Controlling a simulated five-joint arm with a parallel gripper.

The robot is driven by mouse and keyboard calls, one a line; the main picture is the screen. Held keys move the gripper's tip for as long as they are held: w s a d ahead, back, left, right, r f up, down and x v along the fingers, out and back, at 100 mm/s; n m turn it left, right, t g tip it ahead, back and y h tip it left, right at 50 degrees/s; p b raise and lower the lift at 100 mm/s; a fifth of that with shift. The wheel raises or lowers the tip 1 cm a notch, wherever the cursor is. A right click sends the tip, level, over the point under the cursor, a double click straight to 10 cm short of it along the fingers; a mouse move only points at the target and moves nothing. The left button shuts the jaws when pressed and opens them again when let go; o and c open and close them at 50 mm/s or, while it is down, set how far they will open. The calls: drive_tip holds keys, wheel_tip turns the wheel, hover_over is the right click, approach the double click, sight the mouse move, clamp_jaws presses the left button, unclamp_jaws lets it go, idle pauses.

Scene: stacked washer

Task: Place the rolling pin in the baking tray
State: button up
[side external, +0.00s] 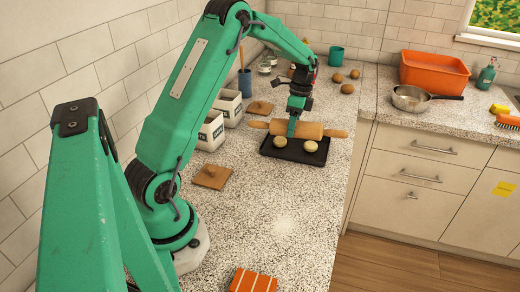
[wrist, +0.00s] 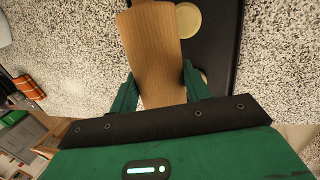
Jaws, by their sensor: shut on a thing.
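The wooden rolling pin (side external: 312,131) lies crosswise over the far part of the black baking tray (side external: 268,149) in the side external view. My gripper (side external: 293,128) reaches down onto the pin's barrel and is shut on it. In the wrist view the pin (wrist: 152,50) sits between the two green fingers of my gripper (wrist: 160,88), beside the dark tray (wrist: 213,50). Two round pale buns or dough pieces (side external: 311,146) are on the tray near the pin. Whether the pin touches the tray is hard to tell.
White canisters (side external: 211,132) and wooden lids (side external: 211,177) stand to the left along the wall. An orange striped cloth (side external: 253,281) lies in front. A pan (side external: 410,98) and orange tub (side external: 434,72) are on the right counter. The counter before the tray is clear.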

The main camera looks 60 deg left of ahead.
drive_tip(key=shift+w+x, duration=0.2)
drive_tip(key=shift+x, duration=0.75)
drive_tip(key=shift+w+x, duration=0.15)
drive_tip(key=shift+x, duration=0.8)
drive_tip(key=shift+a+f, duration=0.15)
drive_tip(key=shift+f, duration=0.1)
drive_tip(key=o, duration=1.4)
drive_tip(key=shift+f, duration=0.1)
drive_tip(key=shift+c, duration=0.2)
drive_tip(key=v, duration=0.8)
drive_tip(key=d+v, duration=0.1)
drive_tip(key=v, duration=0.3)
drive_tip(key=shift+w, duration=0.2)
drive_tip(key=shift+r, duration=0.25)
